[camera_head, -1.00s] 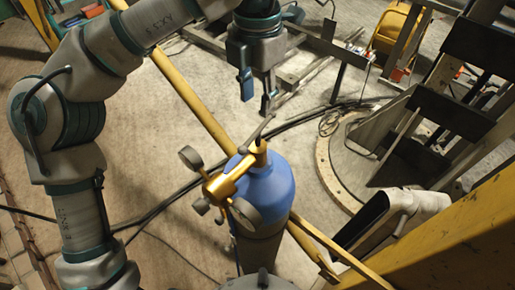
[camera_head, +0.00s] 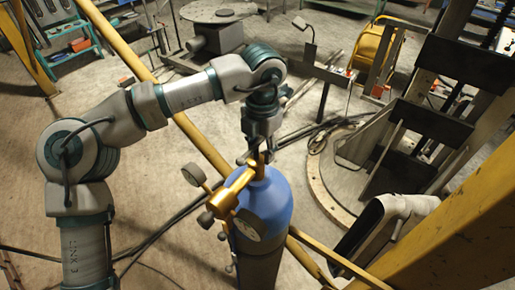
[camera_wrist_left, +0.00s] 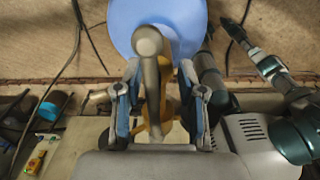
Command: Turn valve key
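The blue gas cylinder (camera_head: 265,205) stands upright with a brass regulator (camera_head: 231,194) and round gauges on its top. My left gripper (camera_head: 256,155) points down at the cylinder's top, over the valve. In the left wrist view, a grey valve key (camera_wrist_left: 149,42) with a rounded end stands out in front of the blue cylinder (camera_wrist_left: 180,15). The two fingers of my left gripper (camera_wrist_left: 160,85) are apart, one on each side of the key. A gap shows beside the key, so no firm grip is visible. The key is mostly hidden in the head view. My right gripper is not seen.
A yellow rail (camera_head: 205,145) runs behind the cylinder. A thick yellow beam (camera_head: 455,235) and a tilted pale box-like part (camera_head: 385,225) stand at right. A round floor plate (camera_head: 345,185) and black cables lie nearby. The floor at left is mostly clear.

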